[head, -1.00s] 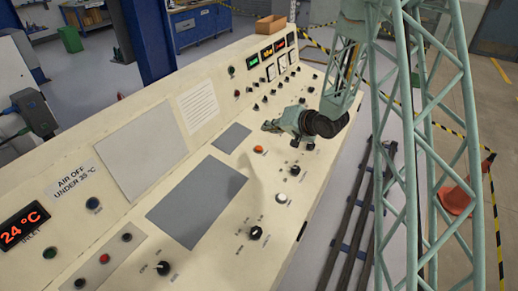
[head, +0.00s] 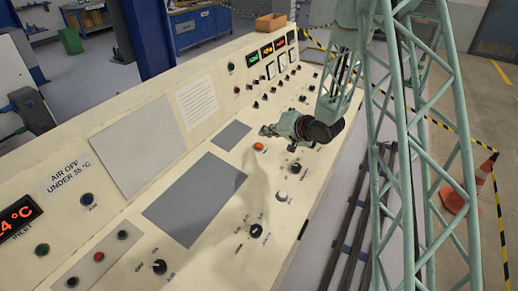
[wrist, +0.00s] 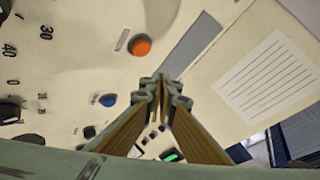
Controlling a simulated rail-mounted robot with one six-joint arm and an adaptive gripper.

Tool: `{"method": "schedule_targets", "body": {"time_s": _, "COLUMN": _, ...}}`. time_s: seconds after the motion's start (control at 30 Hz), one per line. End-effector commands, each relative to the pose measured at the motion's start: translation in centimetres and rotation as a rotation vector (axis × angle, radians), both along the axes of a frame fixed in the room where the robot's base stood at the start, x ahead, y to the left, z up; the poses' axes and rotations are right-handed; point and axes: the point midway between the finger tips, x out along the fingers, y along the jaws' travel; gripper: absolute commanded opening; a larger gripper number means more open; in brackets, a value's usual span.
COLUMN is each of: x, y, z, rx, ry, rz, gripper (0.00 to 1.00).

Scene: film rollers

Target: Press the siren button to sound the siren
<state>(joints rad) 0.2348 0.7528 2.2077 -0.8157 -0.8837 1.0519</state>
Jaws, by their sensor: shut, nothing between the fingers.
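An orange-red round button (head: 258,147) sits on the sloped top of the cream control console. It shows larger in the wrist view (wrist: 139,45) beside a small label I cannot read. I cannot confirm which button is the siren button. My gripper (head: 265,131) is just beyond the orange button in the head view, over the console. In the wrist view my gripper's fingertips (wrist: 161,82) meet, with nothing between them. They appear below and right of the orange button, apart from it in the picture. I cannot tell their height above the panel.
A blue button (wrist: 108,99) is left of the fingertips. Black knobs (head: 256,231), a white knob (head: 281,196) and a red button (head: 99,257) stand on the console. Meters and displays line its raised back (head: 281,62). A traffic cone (head: 460,190) stands on the floor at right.

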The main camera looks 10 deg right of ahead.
Motion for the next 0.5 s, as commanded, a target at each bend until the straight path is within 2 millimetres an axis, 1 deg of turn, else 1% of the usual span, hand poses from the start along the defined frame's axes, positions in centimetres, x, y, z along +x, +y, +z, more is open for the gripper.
{"method": "schedule_targets", "body": {"time_s": 0.03, "x": 0.1, "y": 0.1, "z": -0.7, "rx": 0.0, "ry": 0.0, "rz": 0.0, "gripper": 0.0}}
{"method": "schedule_targets", "body": {"time_s": 0.2, "x": 0.3, "y": 0.3, "z": -1.9, "rx": 0.001, "ry": 0.0, "rz": -0.001, "gripper": 0.0}}
{"method": "schedule_targets", "body": {"time_s": 0.5, "x": 0.6, "y": 0.6, "z": -3.6, "rx": 0.0, "ry": 0.0, "rz": 0.0, "gripper": 0.0}}
